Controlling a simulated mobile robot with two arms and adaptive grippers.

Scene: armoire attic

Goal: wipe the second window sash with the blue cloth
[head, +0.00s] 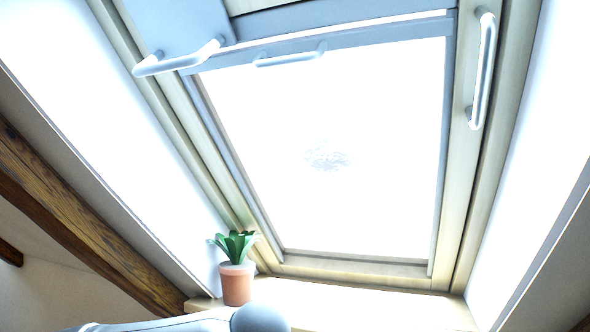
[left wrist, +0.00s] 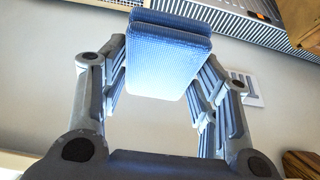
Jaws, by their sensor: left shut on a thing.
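The window sash (head: 445,150) is a tilted skylight frame around bright glass in the head view. A greyish smudge (head: 327,157) shows near the middle of the glass. In the left wrist view, my left gripper (left wrist: 165,75) is shut on the folded blue cloth (left wrist: 168,60), which sits between its two fingers. In the head view the gripper and cloth do not show; only part of my arm shows at the bottom edge. My right gripper is in neither view.
A potted plant (head: 237,282) stands on the sill at the window's lower left corner. White bar handles show at the upper left (head: 180,60), on the sash's top edge (head: 290,56) and on the right frame (head: 483,70). A wooden beam (head: 75,215) slopes at left.

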